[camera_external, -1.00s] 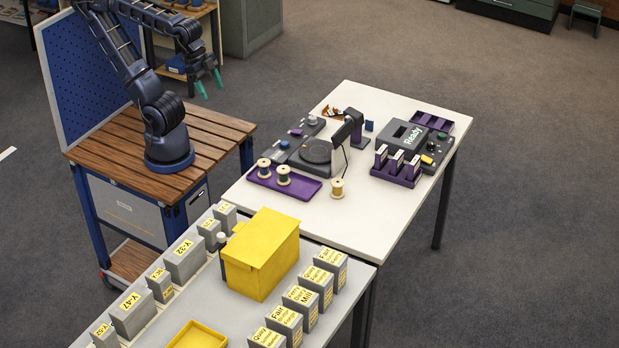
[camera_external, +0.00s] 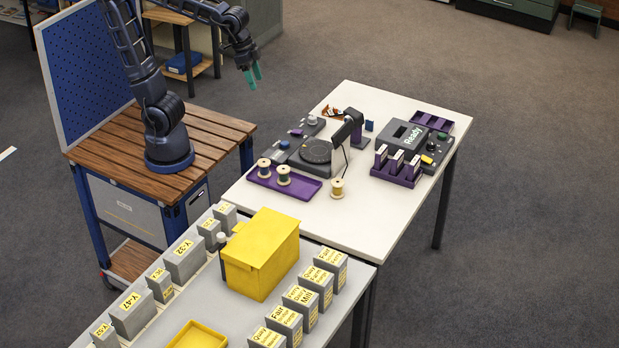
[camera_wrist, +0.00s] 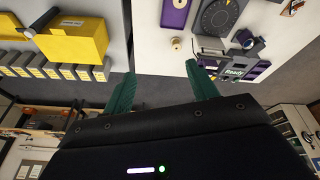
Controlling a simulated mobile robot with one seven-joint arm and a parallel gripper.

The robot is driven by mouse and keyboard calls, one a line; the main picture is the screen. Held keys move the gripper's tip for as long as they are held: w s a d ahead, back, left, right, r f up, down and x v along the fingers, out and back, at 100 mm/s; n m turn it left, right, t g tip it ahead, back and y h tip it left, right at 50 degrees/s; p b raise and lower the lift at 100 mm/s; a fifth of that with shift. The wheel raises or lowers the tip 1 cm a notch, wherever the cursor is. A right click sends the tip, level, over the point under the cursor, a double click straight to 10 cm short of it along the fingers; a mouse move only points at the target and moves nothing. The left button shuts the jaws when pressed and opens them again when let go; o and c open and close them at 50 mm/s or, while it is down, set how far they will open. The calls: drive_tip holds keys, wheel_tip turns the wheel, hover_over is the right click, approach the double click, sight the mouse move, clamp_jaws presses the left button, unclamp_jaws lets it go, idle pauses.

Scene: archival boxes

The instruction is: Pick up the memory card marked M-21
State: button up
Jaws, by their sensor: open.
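No marking M-21 can be read in either view, so I cannot tell which thing is that card. Three upright pieces with white labels (camera_external: 397,160) stand in a purple rack (camera_external: 405,180) at the right of the white table; their labels are too small to read. A small dark blue piece (camera_external: 369,126) stands near the table's middle. My gripper (camera_external: 254,76) is open and empty, high up beyond the table's far left corner, well apart from these things. Its green fingers also show spread in the wrist view (camera_wrist: 160,73).
A dark device reading "Ready" (camera_external: 413,135) and an empty purple tray (camera_external: 445,122) are at the right. A black arm-like stand (camera_external: 348,128) rises mid-table. A yellow box (camera_external: 262,255) and labelled grey boxes crowd the nearer table.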

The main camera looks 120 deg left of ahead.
drive_tip(key=w+a+f+n+g, duration=0.15)
drive_tip(key=w+a+n, duration=0.25)
drive_tip(key=w+a, duration=0.85)
drive_tip(key=n+g, duration=0.2)
drive_tip(key=n, duration=0.8)
hover_over(370, 121)
drive_tip(key=a, duration=0.1)
wheel_tip(370, 121, down, 32)
drive_tip(key=shift+h, duration=0.3)
wheel_tip(370, 121, down, 5)
drive_tip(key=shift+s+a+r, duration=0.1)
drive_tip(key=shift+r, duration=0.05)
drive_tip(key=shift+s+d+f, duration=0.1)
drive_tip(key=shift+d+f, duration=0.05)
drive_tip(key=shift+f, duration=1.15)
drive_tip(key=shift+s+d+f, duration=0.1)
drive_tip(key=shift+f, duration=1.2)
drive_tip(key=c, duration=1.1)
